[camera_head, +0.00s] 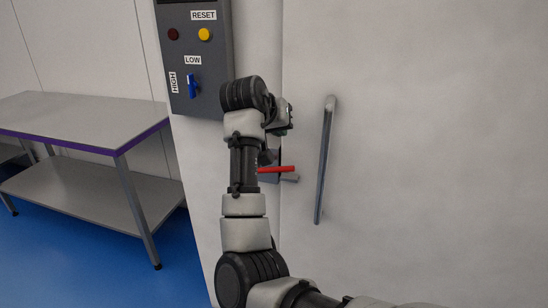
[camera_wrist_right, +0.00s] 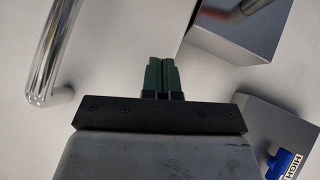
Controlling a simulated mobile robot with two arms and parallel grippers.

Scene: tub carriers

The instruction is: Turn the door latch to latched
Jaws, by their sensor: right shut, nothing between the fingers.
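The door latch is a red lever (camera_head: 277,169) lying nearly horizontal and pointing right across the door seam. Its grey mount is mostly hidden behind my right arm in the head view. In the right wrist view the latch's grey block (camera_wrist_right: 235,32) is at the upper right, with part of the red lever (camera_wrist_right: 250,8) at the top edge. My right gripper (camera_wrist_right: 160,62) has its green fingers together and empty, apart from the latch. In the head view its fingers are hard to make out beside the wrist, above the lever. My left gripper is not in view.
A long bar handle (camera_head: 325,160) stands on the door (camera_head: 430,130) right of the latch. A grey control box (camera_head: 210,90) with a blue switch (camera_head: 193,86) is at the upper left. A steel table (camera_head: 75,115) stands at the left.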

